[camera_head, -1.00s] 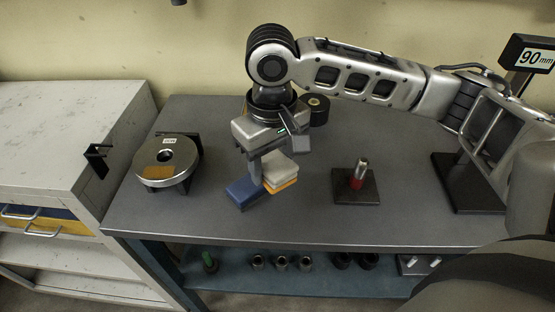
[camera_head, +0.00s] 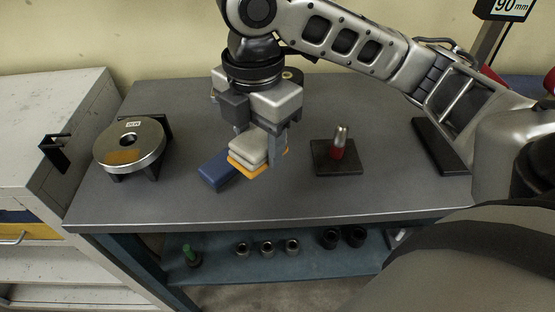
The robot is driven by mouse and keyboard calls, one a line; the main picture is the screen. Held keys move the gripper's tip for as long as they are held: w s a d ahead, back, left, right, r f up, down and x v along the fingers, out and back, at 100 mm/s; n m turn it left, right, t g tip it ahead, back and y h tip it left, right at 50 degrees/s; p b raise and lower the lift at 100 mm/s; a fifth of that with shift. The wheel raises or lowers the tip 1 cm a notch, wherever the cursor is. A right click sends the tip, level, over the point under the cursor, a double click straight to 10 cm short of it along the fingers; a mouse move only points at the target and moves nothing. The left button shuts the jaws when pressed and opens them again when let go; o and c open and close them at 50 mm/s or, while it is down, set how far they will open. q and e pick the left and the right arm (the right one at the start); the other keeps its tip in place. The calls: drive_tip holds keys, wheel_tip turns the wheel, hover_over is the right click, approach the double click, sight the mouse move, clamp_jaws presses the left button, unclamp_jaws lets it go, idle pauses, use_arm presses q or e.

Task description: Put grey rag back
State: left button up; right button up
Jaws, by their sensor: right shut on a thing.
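The grey rag (camera_head: 247,148) is a pale folded pad lying on top of a yellow-orange pad (camera_head: 246,166) on the dark bench. My right gripper (camera_head: 262,148) comes down from above, with one finger visible at the right side of the rag and the other partly hidden behind it. It is shut on the grey rag. A blue block (camera_head: 217,170) lies just left of the rag and partly beside the yellow pad. I cannot tell whether the rag still rests on the yellow pad or is slightly lifted. My left gripper does not show.
A round metal disc (camera_head: 128,146) on a stand is at the left of the bench top (camera_head: 330,205). A red and silver tool (camera_head: 339,142) stands on a black plate at right. A grey cabinet (camera_head: 60,110) adjoins at left. Several sockets sit on the lower shelf (camera_head: 215,263).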

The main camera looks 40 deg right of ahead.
hover_over(277, 170)
drive_tip(key=a, duration=0.1)
drive_tip(key=f, duration=0.4)
drive_tip(key=shift+s+a+f+b, duration=0.1)
drive_tip(key=shift+s+f+b, duration=0.2)
drive_tip(key=shift+s+b, duration=0.1)
drive_tip(key=shift+w+d+f, duration=0.3)
drive_tip(key=shift+d+f, duration=0.2)
drive_tip(key=shift+f, duration=0.15)
drive_tip(key=f, duration=0.3)
drive_tip(key=shift+w+d+f, duration=0.1)
drive_tip(key=shift+d+f, duration=0.1)
drive_tip(key=shift+f, duration=0.1)
drive_tip(key=o, duration=0.9)
drive_tip(key=shift+f, duration=0.1)
drive_tip(key=shift+o, duration=0.2)
